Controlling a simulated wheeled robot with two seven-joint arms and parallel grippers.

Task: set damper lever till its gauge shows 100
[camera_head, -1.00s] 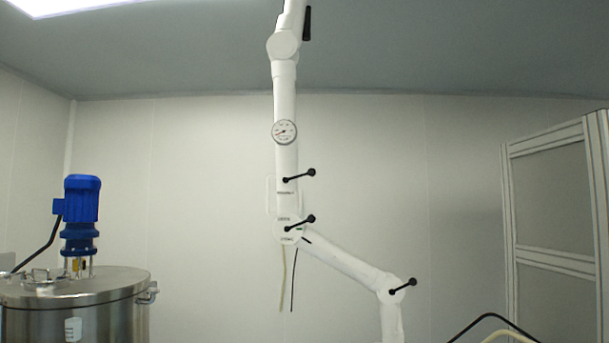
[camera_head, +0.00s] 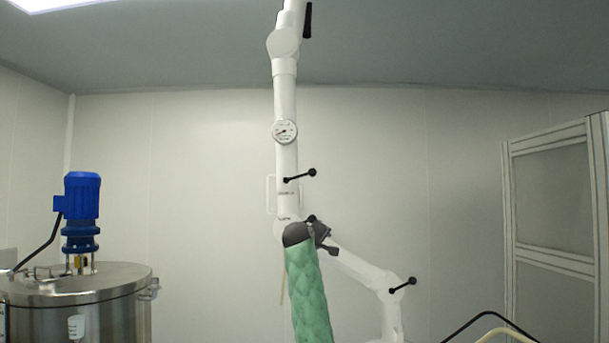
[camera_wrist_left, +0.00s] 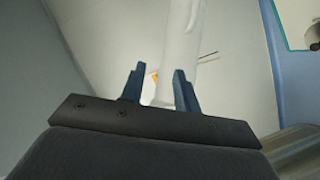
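A white jointed extraction arm (camera_head: 286,98) hangs from above. It carries a round dial gauge (camera_head: 284,132), whose figures are too small to read. A black upper lever (camera_head: 300,176) sits below the gauge, tilted up to the right. A middle lever (camera_head: 311,218) is mostly hidden behind my left gripper, and a lower lever (camera_head: 403,285) is at the elbow. The labels are unreadable, so I cannot tell which is the damper lever. My left gripper (camera_head: 331,247) is in front of the middle joint. In the left wrist view its fingers (camera_wrist_left: 158,88) are apart, with white tube beyond and no lever clearly between them.
A steel vessel (camera_head: 110,308) with a blue motor (camera_head: 81,212) stands at the left. A framed grey panel (camera_head: 552,210) stands at the right, with curved hoses (camera_head: 495,330) low in front. The space between the vessel and the extraction arm is clear.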

